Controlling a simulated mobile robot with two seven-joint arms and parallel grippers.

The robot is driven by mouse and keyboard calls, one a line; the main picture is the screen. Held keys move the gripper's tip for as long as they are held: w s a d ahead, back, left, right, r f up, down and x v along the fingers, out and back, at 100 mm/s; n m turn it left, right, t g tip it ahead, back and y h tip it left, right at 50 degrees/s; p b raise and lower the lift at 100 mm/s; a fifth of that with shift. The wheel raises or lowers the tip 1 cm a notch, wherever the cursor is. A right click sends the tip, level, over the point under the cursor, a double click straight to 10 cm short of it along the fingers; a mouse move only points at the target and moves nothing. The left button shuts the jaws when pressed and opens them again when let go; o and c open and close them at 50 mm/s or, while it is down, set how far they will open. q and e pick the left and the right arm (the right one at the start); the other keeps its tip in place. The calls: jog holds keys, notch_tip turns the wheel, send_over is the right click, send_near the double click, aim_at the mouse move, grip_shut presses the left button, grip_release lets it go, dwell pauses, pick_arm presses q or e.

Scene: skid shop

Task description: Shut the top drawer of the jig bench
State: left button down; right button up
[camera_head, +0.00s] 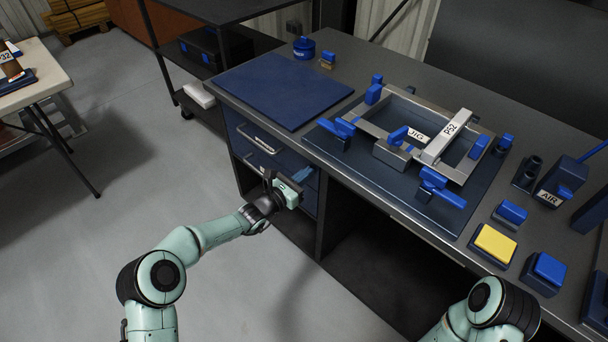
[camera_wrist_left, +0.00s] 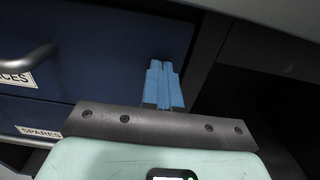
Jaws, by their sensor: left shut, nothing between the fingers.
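The jig bench (camera_head: 360,65) stands at the right in the head view, with dark blue drawers under its left end. The top drawer (camera_head: 243,130) has a pale bar handle. No open drawer interior shows, and I cannot tell whether its front is fully flush. In the left wrist view the top drawer front (camera_wrist_left: 110,60) fills the upper left, with its handle and a partly cut label. My left gripper (camera_head: 303,174) is shut and empty, its blue fingertips (camera_wrist_left: 163,68) together before the right part of the drawer front. Contact is unclear. My right gripper is out of view.
A lower drawer (camera_wrist_left: 35,115) is labelled SPARES. An open bay (camera_head: 345,235) lies right of the drawers. The bench top holds a blue mat (camera_head: 280,85), a jig frame (camera_head: 420,135) and several blue fixtures. Grey floor (camera_head: 130,150) at the left is clear.

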pick_arm(q)
jog(key=shift+d+r, duration=0.15)
jog(key=shift+r, duration=0.15)
